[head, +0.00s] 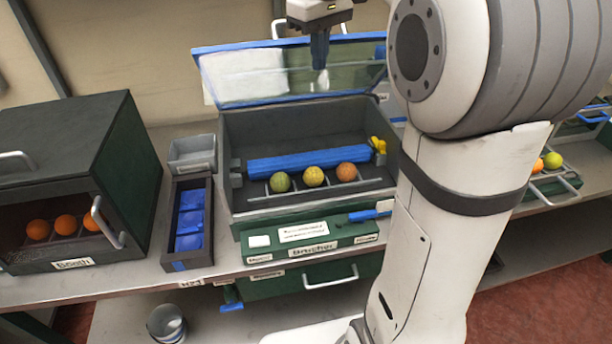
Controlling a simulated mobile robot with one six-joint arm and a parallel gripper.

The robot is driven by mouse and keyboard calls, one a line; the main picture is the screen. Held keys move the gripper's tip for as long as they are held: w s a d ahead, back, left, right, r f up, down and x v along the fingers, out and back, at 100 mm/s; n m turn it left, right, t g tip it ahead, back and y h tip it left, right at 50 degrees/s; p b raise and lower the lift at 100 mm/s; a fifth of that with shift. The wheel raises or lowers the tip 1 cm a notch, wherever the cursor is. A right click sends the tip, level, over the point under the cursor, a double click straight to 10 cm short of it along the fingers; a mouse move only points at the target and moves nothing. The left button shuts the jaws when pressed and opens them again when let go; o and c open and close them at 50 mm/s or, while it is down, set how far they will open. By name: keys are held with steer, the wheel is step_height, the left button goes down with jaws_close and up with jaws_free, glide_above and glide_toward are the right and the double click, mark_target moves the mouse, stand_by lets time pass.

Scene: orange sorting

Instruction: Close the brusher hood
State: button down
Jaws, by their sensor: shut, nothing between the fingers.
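The brusher (306,247) is a dark green and grey box in the middle of the bench, with its name on a front label. Its hood (245,77), a clear panel in a blue frame, stands raised and tilted back at the rear. Inside, a blue roller (300,164) lies behind a row of three fruits (313,176), greenish, yellow and orange. My gripper (320,62) is above the brusher, in front of the raised hood in the picture, pointing down. Its fingers are shut and empty. I cannot tell whether it touches the hood.
A dark booth (70,130) with oranges inside stands at the left. A small grey bin (192,153) and a tray with blue pockets (190,220) lie between it and the brusher. My arm covers the right side. A metal cup (166,323) sits below the bench top.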

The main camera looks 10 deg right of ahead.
steer(key=shift+w+f, duration=0.35)
steer(key=shift+f, duration=0.05)
steer(key=shift+s+f+b, duration=0.75)
steer(key=shift+f+b, duration=0.25)
steer(key=shift+b, duration=0.05)
steer(key=shift+r+p, duration=0.45)
steer(key=shift+p, duration=0.1)
steer(key=shift+f+g+p, duration=0.15)
steer(key=shift+g+p, duration=0.25)
steer(key=shift+p, duration=0.45)
